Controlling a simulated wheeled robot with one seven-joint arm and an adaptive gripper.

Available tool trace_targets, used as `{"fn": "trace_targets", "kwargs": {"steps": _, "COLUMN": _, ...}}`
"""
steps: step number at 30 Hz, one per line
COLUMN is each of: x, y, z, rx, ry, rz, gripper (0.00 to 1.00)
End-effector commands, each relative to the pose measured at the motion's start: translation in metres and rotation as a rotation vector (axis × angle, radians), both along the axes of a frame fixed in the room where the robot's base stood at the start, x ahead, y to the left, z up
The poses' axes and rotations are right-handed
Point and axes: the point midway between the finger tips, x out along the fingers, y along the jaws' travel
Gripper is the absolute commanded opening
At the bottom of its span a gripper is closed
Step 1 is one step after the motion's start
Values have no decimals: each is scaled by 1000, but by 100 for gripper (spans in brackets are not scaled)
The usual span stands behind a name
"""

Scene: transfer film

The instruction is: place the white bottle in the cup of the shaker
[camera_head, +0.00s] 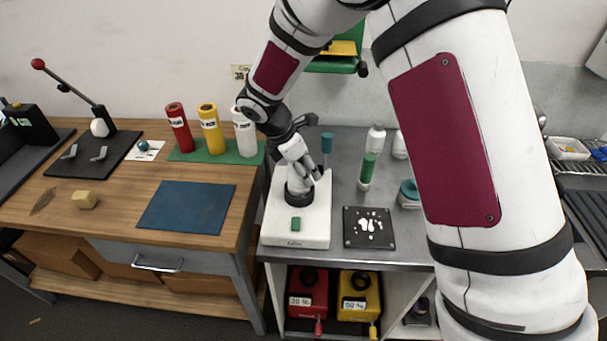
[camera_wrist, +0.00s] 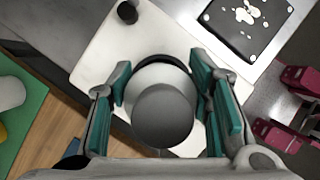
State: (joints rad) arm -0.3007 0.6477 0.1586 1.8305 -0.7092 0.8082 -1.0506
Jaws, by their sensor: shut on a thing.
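The shaker has a white base (camera_head: 288,236) with a black round cup (camera_head: 299,197) and a green button (camera_head: 296,223). The white bottle (camera_head: 293,183) stands upright at the cup, and its lower end meets the black rim. In the wrist view the bottle's rounded grey-looking top (camera_wrist: 162,115) is between the green-padded fingers of my gripper (camera_wrist: 166,97), with the black cup rim (camera_wrist: 160,59) showing around its far side. My gripper is shut on the bottle. The bottle's bottom is hidden, so its depth in the cup cannot be told.
A dark plate with white pieces (camera_head: 369,227) lies right of the shaker. A green-capped tube (camera_head: 366,172) and white bottles (camera_head: 376,139) stand behind. Red, yellow and white cylinders (camera_head: 210,130) stand on a green mat to the left. A blue mat (camera_head: 187,207) lies on the wooden bench.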

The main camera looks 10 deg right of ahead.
Motion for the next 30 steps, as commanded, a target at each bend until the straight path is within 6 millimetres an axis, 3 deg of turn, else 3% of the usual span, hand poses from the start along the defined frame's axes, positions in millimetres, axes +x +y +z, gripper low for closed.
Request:
{"fn": "trace_targets", "kwargs": {"steps": 6, "x": -2, "y": 0, "z": -20, "rx": -1, "ry": 0, "rz": 1, "gripper": 11}}
{"fn": "trace_targets", "kwargs": {"steps": 17, "x": -1, "y": 0, "z": -24, "rx": -1, "ry": -1, "rz": 1, "gripper": 11}}
{"fn": "trace_targets", "kwargs": {"steps": 18, "x": -1, "y": 0, "z": -24, "rx": -1, "ry": -1, "rz": 1, "gripper": 50}}
{"fn": "trace_targets", "kwargs": {"steps": 20, "x": -1, "y": 0, "z": -24, "rx": -1, "ry": -1, "rz": 1, "gripper": 64}}
{"fn": "trace_targets", "kwargs": {"steps": 30, "x": -1, "y": 0, "z": -23, "rx": -1, "ry": -1, "rz": 0, "gripper": 66}}
